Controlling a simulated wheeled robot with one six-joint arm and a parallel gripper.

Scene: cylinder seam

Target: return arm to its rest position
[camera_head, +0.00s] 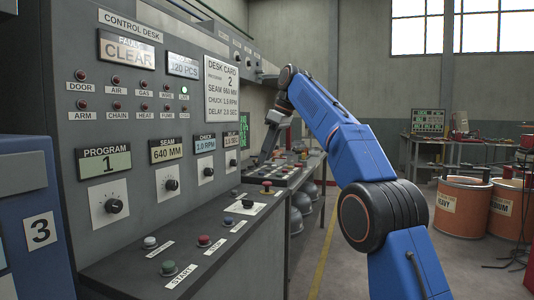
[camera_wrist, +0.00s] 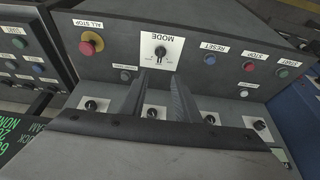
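My blue arm reaches up from the lower right and bends down at the wrist beside the grey control desk (camera_head: 190,110) in the head view. My gripper (camera_head: 264,155) points down near the desk's far end, over the button ledge. In the wrist view my gripper (camera_wrist: 160,82) has its two dark fingers apart, with nothing between them. The MODE knob (camera_wrist: 160,50) lies beyond the fingertips, and the red ALL STOP button (camera_wrist: 91,43) is to its left. I cannot tell how far the fingertips are from the panel.
The desk face carries several knobs, including the PROGRAM knob (camera_head: 114,205), and a desk card (camera_head: 221,90). Orange drums (camera_head: 462,205) and a workbench (camera_head: 440,150) stand at the right. Open floor (camera_head: 325,260) lies right of the desk.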

